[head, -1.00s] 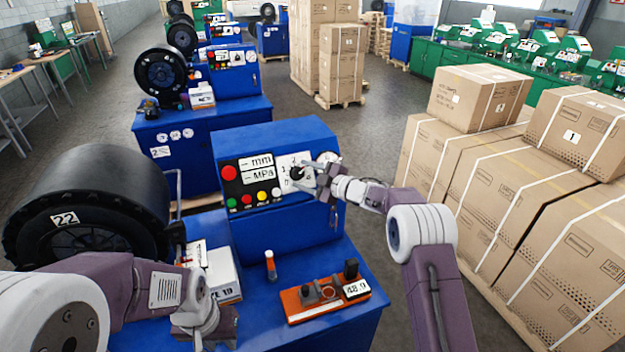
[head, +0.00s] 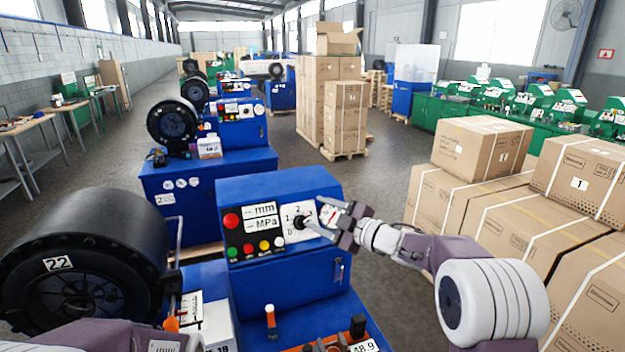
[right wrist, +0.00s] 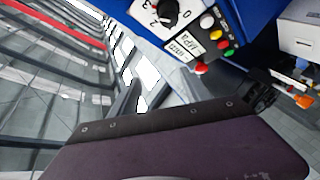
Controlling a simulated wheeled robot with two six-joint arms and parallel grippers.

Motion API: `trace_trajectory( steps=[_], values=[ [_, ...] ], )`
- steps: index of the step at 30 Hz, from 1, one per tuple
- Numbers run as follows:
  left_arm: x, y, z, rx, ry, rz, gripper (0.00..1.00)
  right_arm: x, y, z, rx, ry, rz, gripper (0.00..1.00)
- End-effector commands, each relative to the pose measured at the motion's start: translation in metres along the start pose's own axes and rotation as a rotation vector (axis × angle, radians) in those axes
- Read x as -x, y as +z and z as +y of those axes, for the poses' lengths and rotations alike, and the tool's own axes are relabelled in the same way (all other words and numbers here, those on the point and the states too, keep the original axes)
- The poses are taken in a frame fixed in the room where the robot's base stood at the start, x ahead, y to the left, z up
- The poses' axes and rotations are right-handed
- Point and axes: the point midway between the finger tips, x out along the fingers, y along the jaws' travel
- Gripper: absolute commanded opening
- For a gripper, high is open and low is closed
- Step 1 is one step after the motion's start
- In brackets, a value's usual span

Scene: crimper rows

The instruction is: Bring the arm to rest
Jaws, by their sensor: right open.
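My right gripper (head: 321,215) is in front of the blue machine's control panel, at the right of the black dial knob (head: 302,222). It is open, with nothing between its fingers. A finger overlaps the knob's right side in the head view, and I cannot tell whether it touches. The right wrist view shows the knob (right wrist: 168,12) on its white dial plate, clear of any finger. My left arm shows only as links at the bottom left; its gripper is out of view.
The blue machine (head: 280,285) has a black drum marked 22 (head: 90,250) at its left. Strapped cartons (head: 510,225) fill the right side.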

Motion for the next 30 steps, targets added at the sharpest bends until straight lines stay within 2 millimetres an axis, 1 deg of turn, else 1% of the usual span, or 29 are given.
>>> trace_trajectory(
  steps=[1,2,3,5,6,7,8,9,11,12,14,15,18,21,22,24,30],
  values=[
    [-0.002,0.0,0.0,0.0,0.0,0.0,0.32,0.011,-0.004,0.002,-0.067,0.051,-0.064,0.56],
    [-0.002,0.0,0.0,0.0,0.0,0.0,0.32,0.02,0.001,0.003,-0.123,0.088,-0.122,0.56],
    [-0.003,0.0,0.0,0.0,0.0,0.0,0.32,0.035,0.013,-0.001,-0.208,0.133,-0.216,0.56],
    [-0.004,0.0,0.0,0.0,0.0,0.0,0.32,0.063,0.039,-0.017,-0.349,0.185,-0.378,0.56],
    [-0.004,0.001,0.0,0.0,0.0,0.0,0.32,0.083,0.055,-0.033,-0.436,0.206,-0.479,0.56],
    [-0.004,0.001,0.0,0.0,0.0,0.0,0.32,0.098,0.066,-0.046,-0.5,0.217,-0.552,0.56],
    [-0.004,0.001,0.0,0.0,0.0,0.0,0.32,0.113,0.077,-0.062,-0.564,0.223,-0.626,0.56],
    [-0.004,0.001,0.0,0.0,0.0,0.0,0.32,0.135,0.09,-0.086,-0.65,0.226,-0.726,0.56],
    [-0.004,0.001,0.0,0.0,0.0,0.0,0.32,0.17,0.105,-0.126,-0.778,0.219,-0.876,0.56],
    [-0.004,0.001,0.0,0.0,0.0,0.0,0.32,0.192,0.111,-0.154,-0.862,0.207,-0.974,0.56],
    [-0.004,0.001,0.0,0.0,0.0,0.0,0.32,0.224,0.116,-0.194,-0.978,0.18,-1.11,0.56],
    [-0.004,0.001,0.0,0.0,0.0,0.0,0.32,0.243,0.115,-0.219,-1.048,0.159,-1.191,0.56],
    [-0.004,0.0,0.0,0.0,0.0,0.0,0.32,0.278,0.108,-0.267,-1.184,0.101,-1.356,0.56],
    [-0.004,0.0,0.0,0.0,0.0,0.0,0.32,0.298,0.097,-0.294,-1.273,0.054,-1.46,0.56],
    [-0.004,0.001,0.0,0.0,0.0,0.0,0.32,0.301,0.094,-0.298,-1.286,0.043,-1.48,0.56],
    [-0.004,0.001,0.0,0.0,0.0,0.0,0.32,0.306,0.091,-0.302,-1.296,0.024,-1.507,0.56],
    [-0.004,0.001,0.0,0.0,0.0,0.0,0.32,0.307,0.091,-0.303,-1.294,0.02,-1.511,0.56]
  ],
)
